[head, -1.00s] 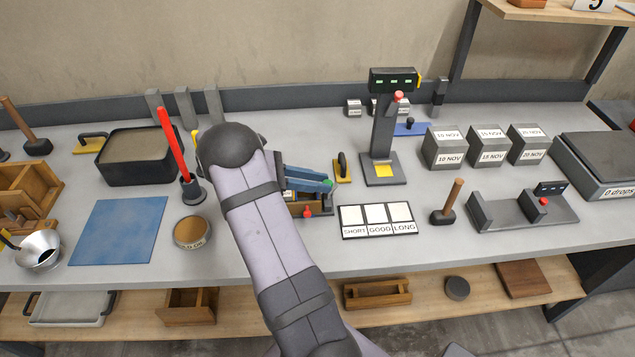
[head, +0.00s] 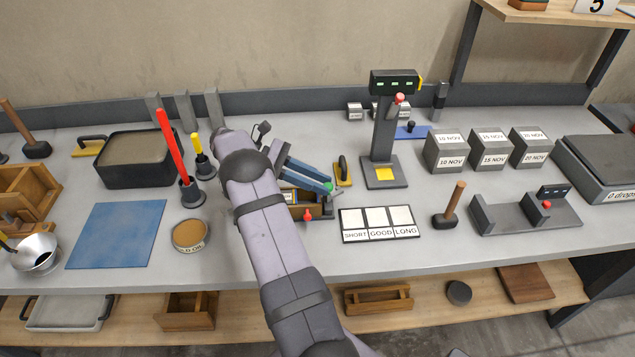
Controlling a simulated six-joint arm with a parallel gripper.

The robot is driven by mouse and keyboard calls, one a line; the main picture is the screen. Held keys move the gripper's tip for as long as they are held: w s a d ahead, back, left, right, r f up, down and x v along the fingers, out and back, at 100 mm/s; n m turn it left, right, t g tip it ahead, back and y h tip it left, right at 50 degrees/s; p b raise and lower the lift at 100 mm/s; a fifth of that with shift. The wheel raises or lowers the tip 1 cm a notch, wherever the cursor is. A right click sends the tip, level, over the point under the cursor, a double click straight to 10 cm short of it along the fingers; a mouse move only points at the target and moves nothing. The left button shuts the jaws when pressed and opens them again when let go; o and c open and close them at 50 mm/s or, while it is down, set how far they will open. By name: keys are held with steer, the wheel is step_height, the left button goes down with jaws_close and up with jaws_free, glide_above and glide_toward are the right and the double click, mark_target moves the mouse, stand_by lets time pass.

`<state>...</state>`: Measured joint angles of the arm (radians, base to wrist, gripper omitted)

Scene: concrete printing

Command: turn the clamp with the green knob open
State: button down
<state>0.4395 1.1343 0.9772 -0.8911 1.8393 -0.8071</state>
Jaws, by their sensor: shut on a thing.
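The wooden mould box (head: 322,212) sits mid-table, partly hidden behind my arm. Its clamp with the green knob (head: 329,187) is at the box's far right corner. A second clamp with a red knob (head: 308,215) is on the near side. My gripper (head: 325,186) reaches in from the upper left with its blue fingers slanting down to the right. It is shut on the green knob; only a bit of green shows at the fingertips. How far the clamp is turned cannot be told.
A yellow trowel with a black handle (head: 343,172) stands close right of the fingers. The press stand (head: 381,150) is behind it. The SHORT/GOOD/LONG board (head: 379,222) lies to the right front. Red (head: 173,148) and yellow-handled (head: 203,160) tools stand left of my arm.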

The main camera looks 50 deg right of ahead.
steer(key=c, duration=1.6)
jaws_free()
steer(key=shift+o, duration=0.2)
step_height(320, 180, up, 10)
steer(key=b, duration=0.1)
steer(key=shift+b, duration=0.35)
steer(key=w+a+f+t+y+p, duration=0.1)
steer(key=a+f+t, duration=0.25)
steer(key=a, duration=0.45)
steer(key=a+f+t+y+p, duration=0.15)
steer(key=a+t, duration=0.25)
steer(key=a, duration=0.4)
steer(key=s+a+f+m+t+y, duration=0.1)
steer(key=s+a+f+m, duration=0.1)
steer(key=a, duration=0.4)
steer(key=s+a+f+m+t+y, duration=0.1)
steer(key=s+a+f+m+t, duration=0.1)
steer(key=s+a, duration=0.2)
steer(key=s+a+f+m+t+y, duration=0.1)
steer(key=s+a+f+y, duration=0.1)
steer(key=a, duration=0.7)
steer(key=shift+s+f+m, duration=0.4)
steer(key=shift+s+f, duration=0.05)
steer(key=shift+s, duration=0.35)
